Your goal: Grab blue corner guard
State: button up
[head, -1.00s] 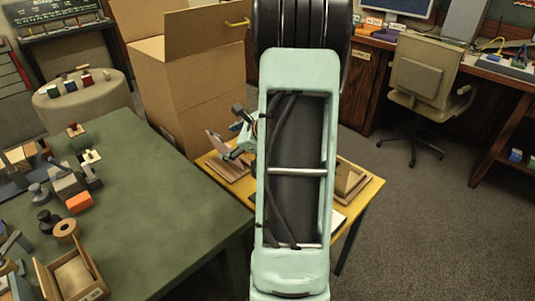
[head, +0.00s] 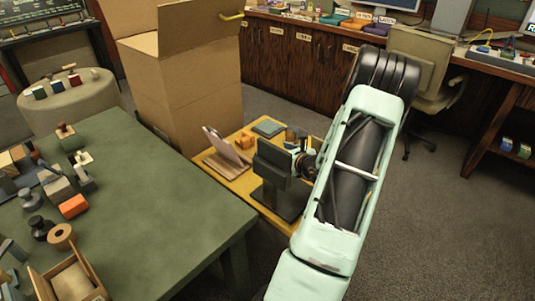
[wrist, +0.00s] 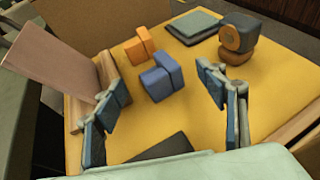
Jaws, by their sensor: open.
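The blue corner guard (wrist: 160,79) lies on the yellow tabletop (wrist: 210,120) in the wrist view, a small blue block-like piece with a step in it. My gripper (wrist: 161,74) is open, with one blue-grey finger on each side of the guard in the picture. No contact shows, and the height between fingers and guard is hard to judge. In the head view I cannot make out the guard; my arm and dark parts near its end cover that part of the yellow table (head: 232,184).
An orange piece (wrist: 140,45) lies just beyond the guard. A leaning board (wrist: 60,52) stands at left, a grey-green flat stack (wrist: 194,26) at the back, and a dark and orange object (wrist: 238,38) at back right. A green table (head: 150,190) adjoins at left.

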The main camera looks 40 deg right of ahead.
aim_at(266, 148)
jog(key=shift+w+d+f, duration=0.2)
jog(key=shift+w+f, duration=0.5)
jog(key=shift+f, duration=0.2)
jog(key=shift+b+x, duration=0.3)
jog(key=shift+x, duration=2.7)
jog(key=shift+c, duration=0.4)
jog(key=c, duration=1.2)
jog(key=shift+c, duration=0.2)
